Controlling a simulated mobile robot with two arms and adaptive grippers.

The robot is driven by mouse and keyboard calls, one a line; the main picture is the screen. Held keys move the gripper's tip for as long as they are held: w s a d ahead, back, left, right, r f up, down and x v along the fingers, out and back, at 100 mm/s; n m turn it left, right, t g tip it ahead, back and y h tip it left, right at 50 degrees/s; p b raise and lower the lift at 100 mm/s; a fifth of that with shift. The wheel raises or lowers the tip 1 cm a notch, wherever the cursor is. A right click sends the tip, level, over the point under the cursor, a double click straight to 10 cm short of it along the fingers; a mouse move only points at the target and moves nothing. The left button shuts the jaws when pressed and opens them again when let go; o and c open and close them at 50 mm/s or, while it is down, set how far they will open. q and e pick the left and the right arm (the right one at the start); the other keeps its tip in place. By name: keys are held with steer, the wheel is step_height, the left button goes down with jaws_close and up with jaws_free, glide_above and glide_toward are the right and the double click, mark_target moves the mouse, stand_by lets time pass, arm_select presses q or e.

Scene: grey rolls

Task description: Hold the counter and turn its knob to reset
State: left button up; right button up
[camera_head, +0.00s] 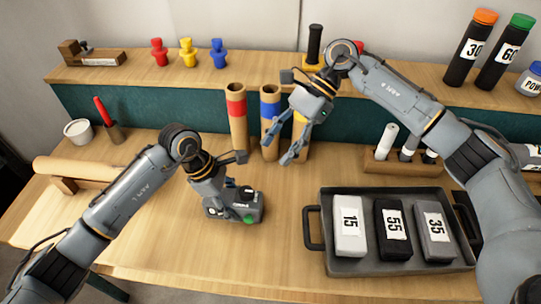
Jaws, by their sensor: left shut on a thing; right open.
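The counter (250,212), a small dark grey box with a green part on its front, is at the left-middle of the table in the head view. My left gripper (225,205) is shut on the counter from above and covers much of its left side. The knob cannot be made out clearly. My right gripper (287,150) is open and empty, above the table to the right of and behind the counter. Its fingers point down and left, in front of the cardboard tubes.
A dark tray (400,267) with blocks labelled 15, 55 and 35 stands at right. Cardboard tubes with red (236,115), blue (270,105) and yellow bands stand behind. A wooden roll (75,168) lies at left. The front middle of the table is clear.

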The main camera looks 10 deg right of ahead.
stand_by(0.3)
arm_select(q)
steer(key=o, duration=1.5)
